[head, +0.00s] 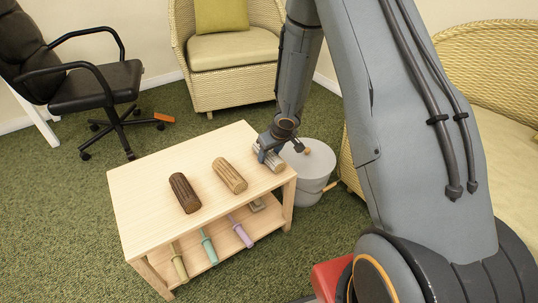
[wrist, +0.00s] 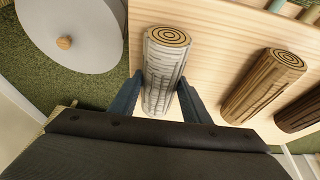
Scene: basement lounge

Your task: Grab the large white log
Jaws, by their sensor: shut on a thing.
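The large white log (wrist: 162,75) has pale grey-white bark and a tan ringed end. It lies at the right end of the light wooden table (head: 140,185). In the head view the log (head: 273,156) is partly hidden by my gripper (head: 268,150). In the wrist view my gripper (wrist: 160,97) has one finger on each side of the log, shut on it. The log appears to be at the tabletop; I cannot tell whether it is lifted.
A tan log (head: 230,175) and a dark brown log (head: 185,193) lie to the left on the table. Several coloured-handled things (head: 208,246) are on the lower shelf. A grey lidded bin (head: 310,170) stands right of the table. Wicker chairs (head: 232,60) and an office chair (head: 100,85) stand around.

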